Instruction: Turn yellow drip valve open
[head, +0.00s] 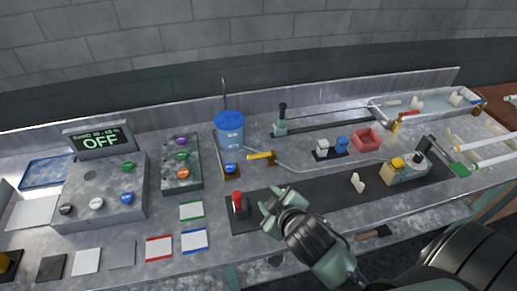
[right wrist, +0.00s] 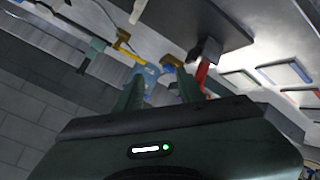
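The yellow drip valve (head: 262,156) is a small yellow piece on the bench, right of the base of the blue-lidded container (head: 229,132). My right gripper (head: 276,200) is above the dark strip, nearer the front than the valve and apart from it. In the right wrist view its two fingers (right wrist: 160,90) are apart with nothing seen between them. A yellow piece (right wrist: 123,38) and a second, gold-coloured piece show beyond the fingers there; I cannot tell for sure which is the valve. My left gripper is not in view.
A red-handled lever (head: 238,201) stands just left of my right gripper; its red part also shows in the right wrist view (right wrist: 202,72). A clear tube (head: 310,172) runs right toward a yellow-topped device (head: 403,171). A control box (head: 98,192) stands at left.

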